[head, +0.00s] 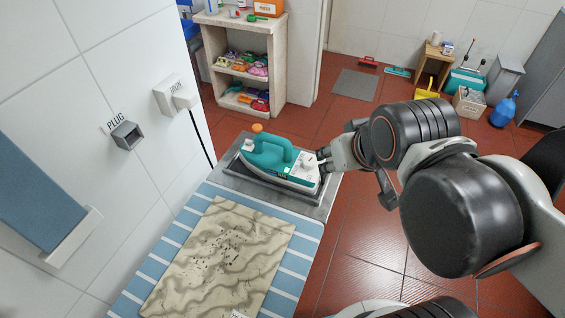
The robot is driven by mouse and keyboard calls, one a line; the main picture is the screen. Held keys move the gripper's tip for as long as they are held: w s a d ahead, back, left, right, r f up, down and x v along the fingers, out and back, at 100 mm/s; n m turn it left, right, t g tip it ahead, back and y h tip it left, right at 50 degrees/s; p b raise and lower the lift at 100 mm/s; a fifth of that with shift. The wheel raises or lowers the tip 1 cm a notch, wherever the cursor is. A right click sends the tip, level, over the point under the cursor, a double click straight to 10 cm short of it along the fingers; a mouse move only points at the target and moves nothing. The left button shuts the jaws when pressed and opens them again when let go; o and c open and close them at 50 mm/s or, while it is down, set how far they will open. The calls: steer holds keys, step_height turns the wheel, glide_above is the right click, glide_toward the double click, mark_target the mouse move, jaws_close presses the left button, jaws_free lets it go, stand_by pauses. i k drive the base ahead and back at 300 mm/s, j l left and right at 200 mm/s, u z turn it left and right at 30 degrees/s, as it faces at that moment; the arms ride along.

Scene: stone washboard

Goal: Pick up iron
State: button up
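The iron (281,162) is teal and white. It rests on a dark tray (238,167) on a grey stand at the far end of the striped board. My gripper (328,163) is at the iron's right end, very close to it; I cannot tell whether it touches. The fingers are small and partly hidden, so I cannot tell how far apart they are.
A white tiled wall (60,130) with a plug socket (127,135) stands at left. A shelf (245,65) stands behind.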

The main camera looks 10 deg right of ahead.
mark_target(277, 161)
steer(key=u, duration=2.5)
steer(key=z, duration=2.3)
steer(key=i+l+z, duration=0.2)
steer(key=l+z, duration=0.2)
steer(key=l, duration=0.2)
